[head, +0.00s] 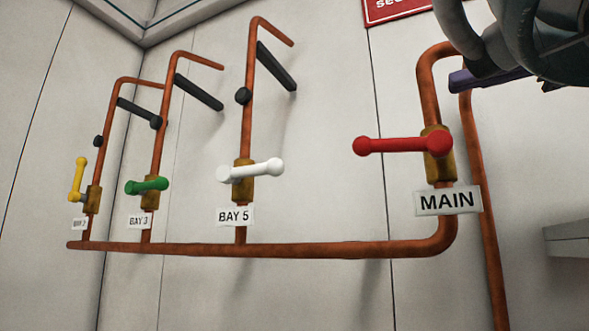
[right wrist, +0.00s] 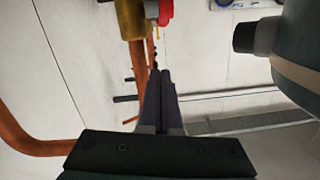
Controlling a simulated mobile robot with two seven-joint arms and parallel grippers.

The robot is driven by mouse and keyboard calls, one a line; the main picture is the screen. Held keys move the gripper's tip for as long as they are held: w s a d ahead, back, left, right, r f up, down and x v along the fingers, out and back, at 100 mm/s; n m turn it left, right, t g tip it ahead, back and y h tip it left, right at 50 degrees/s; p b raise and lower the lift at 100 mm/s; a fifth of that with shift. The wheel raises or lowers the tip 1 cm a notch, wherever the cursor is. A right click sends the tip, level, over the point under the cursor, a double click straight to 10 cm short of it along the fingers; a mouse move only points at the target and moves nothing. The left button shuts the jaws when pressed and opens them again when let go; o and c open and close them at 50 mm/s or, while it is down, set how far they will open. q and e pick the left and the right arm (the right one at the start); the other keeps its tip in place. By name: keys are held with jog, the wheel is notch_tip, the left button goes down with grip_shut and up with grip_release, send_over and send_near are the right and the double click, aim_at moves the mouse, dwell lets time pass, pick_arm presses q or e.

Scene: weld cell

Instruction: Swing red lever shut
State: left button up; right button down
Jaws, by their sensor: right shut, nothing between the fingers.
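The red lever (head: 402,145) is on the brass MAIN valve (head: 438,168) at the right of the head view. It lies about level, crosswise to the upright copper pipe, with its free end pointing left. In the right wrist view, part of the red lever (right wrist: 166,12) and the brass valve body (right wrist: 131,18) show at the top edge. My right gripper (head: 460,80) is above the lever and right of it, beside the upper bend of the MAIN pipe, apart from the lever. Its dark purple fingers (right wrist: 160,76) are shut with nothing between them. My left gripper is out of view.
Valves with a white handle (head: 250,170), a green handle (head: 147,186) and a yellow handle (head: 78,178) stand to the left on copper branches. A copper header (head: 270,250) runs below. Another copper pipe (head: 485,220) runs down right of MAIN. Space left of the red lever is free.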

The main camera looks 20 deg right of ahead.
jog(key=p, duration=0.4)
send_over(405, 139)
jog(key=d, duration=0.3)
jog(key=f, duration=0.1)
jog(key=a, duration=0.1)
jog(key=f, duration=0.1)
jog(key=shift+w+a+f, duration=0.2)
jog(key=shift+w+f, duration=0.05)
jog(key=shift+f, duration=0.1)
jog(key=shift+a+f+p, duration=0.2)
jog(key=shift+f+p, duration=0.1)
jog(key=shift+f, duration=0.8)
jog(key=f+b, duration=0.1)
jog(key=b, duration=0.1)
jog(key=shift+a+f+b, duration=0.15)
jog(key=shift+f+b, duration=0.2)
jog(key=shift+b, duration=0.05)
jog(key=shift+w+a+r, duration=0.1)
jog(key=shift+r, duration=0.05)
